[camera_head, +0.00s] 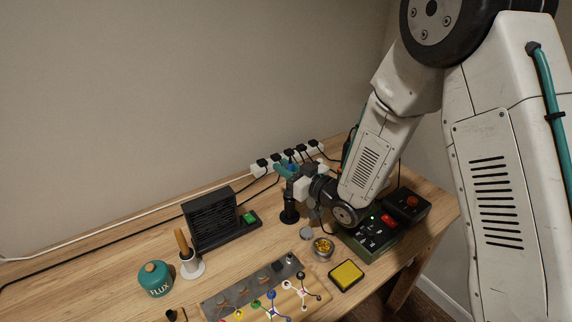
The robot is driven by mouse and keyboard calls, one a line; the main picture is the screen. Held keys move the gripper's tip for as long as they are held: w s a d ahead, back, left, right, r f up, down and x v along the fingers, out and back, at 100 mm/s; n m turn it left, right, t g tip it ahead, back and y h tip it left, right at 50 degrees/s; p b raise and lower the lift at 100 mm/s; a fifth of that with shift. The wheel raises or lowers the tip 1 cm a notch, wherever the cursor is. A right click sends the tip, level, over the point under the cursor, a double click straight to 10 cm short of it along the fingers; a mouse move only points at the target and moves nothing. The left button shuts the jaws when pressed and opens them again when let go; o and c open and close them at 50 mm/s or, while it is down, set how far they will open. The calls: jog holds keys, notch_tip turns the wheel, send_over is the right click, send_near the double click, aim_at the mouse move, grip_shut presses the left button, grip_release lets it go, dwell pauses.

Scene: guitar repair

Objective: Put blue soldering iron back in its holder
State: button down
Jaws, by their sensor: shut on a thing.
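My gripper (286,171) is at the back of the bench, with teal fingers, and looks shut on the small blue soldering iron (291,167). Only a bit of blue shows between the fingers; the rest of the iron is hidden or too small to make out. A black upright holder (289,212) stands on the bench just below the gripper in the picture. I cannot tell whether the iron's tip is inside the holder or above it.
A power strip (259,170) with several plugs lies behind the gripper. A black fan unit (210,220) stands left. A green control box (366,238), yellow sponge (346,276), brass-wool tin (323,248), flux jar (155,279) and white stand with an orange-brown handle (192,267) are nearby.

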jog(key=c, duration=0.6)
grip_release()
notch_tip(320, 180, up, 11)
dwell(1.3)
